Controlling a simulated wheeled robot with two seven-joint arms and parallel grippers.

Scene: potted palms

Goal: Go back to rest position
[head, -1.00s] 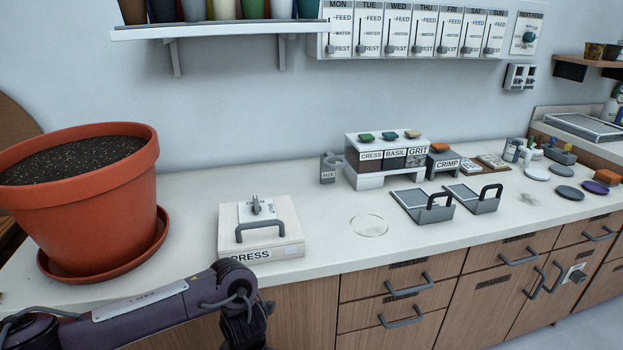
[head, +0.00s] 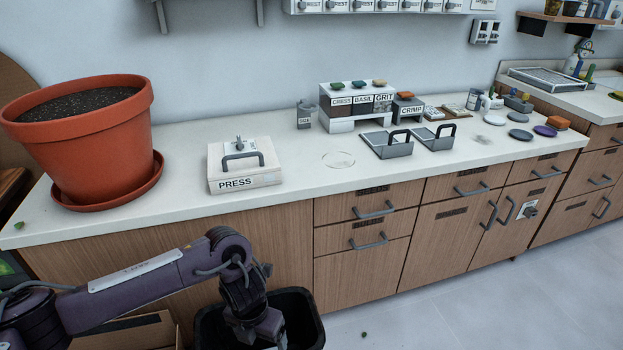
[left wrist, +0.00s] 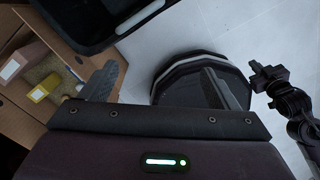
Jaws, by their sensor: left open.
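My left gripper (head: 268,332) hangs at the lower middle of the head view, in front of the counter and above a black bin (head: 310,318). In the left wrist view its two fingers (left wrist: 163,84) stand wide apart with nothing between them. My right arm shows at the right edge of the left wrist view, with its dark gripper (left wrist: 268,78) above the floor. Its jaws are too small and dark to read. The right arm is not in the head view.
The counter (head: 290,182) carries a large terracotta pot (head: 85,150), a press box (head: 243,170), a clear disc (head: 338,159) and two handled trays (head: 388,144). An open cardboard box (head: 125,332) stands left of the bin. Floor (head: 450,300) at right is mostly clear.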

